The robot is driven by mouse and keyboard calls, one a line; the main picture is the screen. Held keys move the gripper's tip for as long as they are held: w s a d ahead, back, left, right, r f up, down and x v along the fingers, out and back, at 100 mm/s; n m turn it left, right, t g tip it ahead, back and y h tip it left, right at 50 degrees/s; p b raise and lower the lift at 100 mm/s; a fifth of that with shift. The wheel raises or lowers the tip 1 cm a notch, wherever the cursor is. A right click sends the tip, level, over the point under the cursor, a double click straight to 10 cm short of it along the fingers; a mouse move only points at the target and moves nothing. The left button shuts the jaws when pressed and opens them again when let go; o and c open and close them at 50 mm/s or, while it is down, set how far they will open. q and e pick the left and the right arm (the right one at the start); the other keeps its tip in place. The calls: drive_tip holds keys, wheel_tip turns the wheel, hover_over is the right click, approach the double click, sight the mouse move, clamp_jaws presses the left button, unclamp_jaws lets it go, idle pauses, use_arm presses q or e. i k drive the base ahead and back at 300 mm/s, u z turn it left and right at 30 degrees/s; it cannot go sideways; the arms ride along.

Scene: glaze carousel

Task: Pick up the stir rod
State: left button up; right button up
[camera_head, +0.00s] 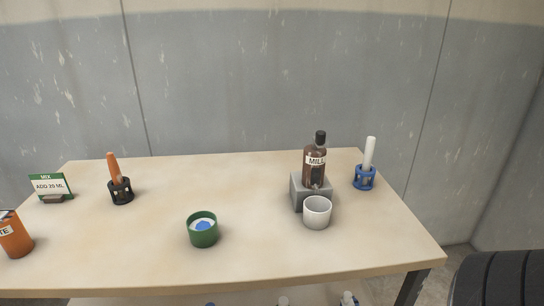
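Two rod-like things stand in holders on the table, and I cannot tell for sure which is the stir rod. A white rod (369,153) stands nearly upright in a blue ring-shaped holder (365,178) at the back right. An orange rod (113,168) leans slightly left in a black holder (121,191) at the back left. The lower end of each rod is partly hidden by its holder. Neither of my grippers is in view.
On the table (260,190), a brown "MILL" bottle (315,171) stands on a grey block (297,192) behind a white cup (317,213). A green cup (203,232) holds something white and blue.

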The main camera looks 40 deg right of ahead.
sight(368, 152)
drive_tip(key=u, duration=0.75)
drive_tip(key=k, duration=0.8)
drive_tip(key=z, duration=2.05)
drive_tip(key=i, duration=0.1)
drive_tip(key=u, duration=0.55)
